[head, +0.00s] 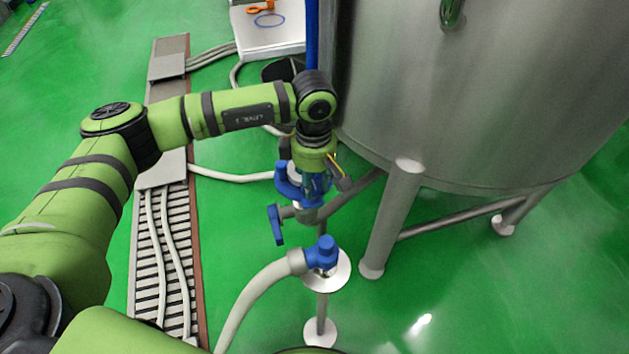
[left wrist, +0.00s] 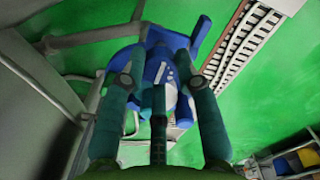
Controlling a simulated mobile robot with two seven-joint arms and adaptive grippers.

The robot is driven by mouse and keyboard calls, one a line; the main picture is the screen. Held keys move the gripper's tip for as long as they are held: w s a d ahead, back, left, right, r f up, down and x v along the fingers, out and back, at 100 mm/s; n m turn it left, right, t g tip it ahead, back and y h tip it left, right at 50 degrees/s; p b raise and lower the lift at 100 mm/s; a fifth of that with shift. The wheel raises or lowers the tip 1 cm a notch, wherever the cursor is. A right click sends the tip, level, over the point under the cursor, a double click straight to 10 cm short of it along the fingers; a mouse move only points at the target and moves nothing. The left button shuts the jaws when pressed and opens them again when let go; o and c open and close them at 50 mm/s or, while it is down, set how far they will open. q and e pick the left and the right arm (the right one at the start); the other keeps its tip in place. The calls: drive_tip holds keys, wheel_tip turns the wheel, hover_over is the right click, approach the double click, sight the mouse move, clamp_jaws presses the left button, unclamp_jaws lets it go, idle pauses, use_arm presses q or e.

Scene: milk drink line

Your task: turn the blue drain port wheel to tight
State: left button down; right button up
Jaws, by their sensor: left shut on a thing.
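The blue drain port wheel (head: 287,184) is on the pipework beside the steel tank, partly hidden by my left gripper (head: 315,188). The gripper reaches down over the wheel from above and is shut on it. My right gripper is not in view.
A blue valve lever (head: 276,225) hangs just below the wheel. A blue-capped hose fitting (head: 322,253) stands nearer on a pole. The steel tank (head: 470,90) and its leg (head: 392,220) are close on the right. A floor drain grate (head: 165,250) and hoses lie left.

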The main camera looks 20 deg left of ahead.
use_arm(q)
drive_tip(key=shift+a+f, duration=0.15)
drive_tip(key=shift+a, duration=0.1)
drive_tip(key=c, duration=0.9)
unclamp_jaws()
drive_tip(key=shift+d+r, duration=0.1)
drive_tip(key=shift+r, duration=0.45)
wheel_tip(320, 180, up, 11)
